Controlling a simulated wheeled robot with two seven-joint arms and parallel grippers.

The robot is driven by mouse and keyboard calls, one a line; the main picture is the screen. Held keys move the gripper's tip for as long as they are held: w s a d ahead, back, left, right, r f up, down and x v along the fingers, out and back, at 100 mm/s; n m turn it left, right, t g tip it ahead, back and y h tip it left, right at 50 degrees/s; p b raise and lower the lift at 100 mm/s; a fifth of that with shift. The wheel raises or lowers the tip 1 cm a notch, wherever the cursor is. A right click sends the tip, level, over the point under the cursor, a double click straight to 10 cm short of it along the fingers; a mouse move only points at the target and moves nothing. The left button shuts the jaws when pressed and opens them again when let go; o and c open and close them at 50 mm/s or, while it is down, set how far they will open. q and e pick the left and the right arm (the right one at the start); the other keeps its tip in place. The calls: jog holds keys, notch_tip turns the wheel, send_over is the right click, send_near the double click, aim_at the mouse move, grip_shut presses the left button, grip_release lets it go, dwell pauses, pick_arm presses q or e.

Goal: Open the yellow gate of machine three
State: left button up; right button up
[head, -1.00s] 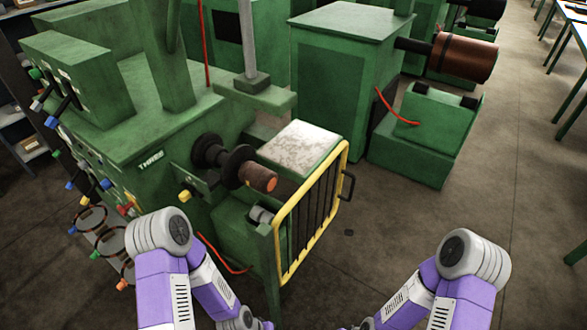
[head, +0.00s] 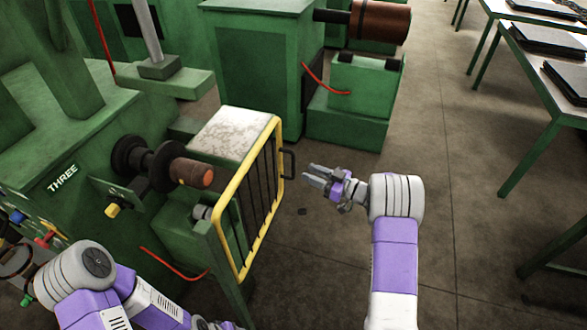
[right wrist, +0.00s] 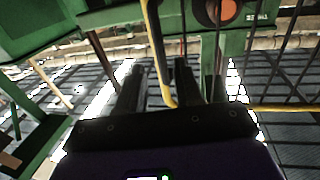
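The yellow gate (head: 236,200), a yellow frame with dark vertical bars, stands upright at the front of the green machine labelled THREE (head: 62,179). A black handle (head: 290,163) sticks out from its right edge. My right gripper (head: 308,175) is just right of the handle, fingers pointing at it, apart and empty. In the right wrist view, the yellow frame (right wrist: 157,55) shows beyond the gap between the fingers (right wrist: 158,80); I cannot make out the handle there. My left arm is at the lower left of the head view, its gripper out of sight.
A brown roller (head: 190,172) on a dark shaft sits behind the gate. A red cable (head: 170,265) hangs below it. Another green machine (head: 255,65) stands behind. Tables (head: 545,95) stand at the right. The floor right of the gate is open.

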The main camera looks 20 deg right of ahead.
aim_at(293, 178)
jog(key=x, duration=0.7)
jog(key=shift+w+a, duration=0.1)
jog(key=shift+a, duration=0.05)
grip_shut()
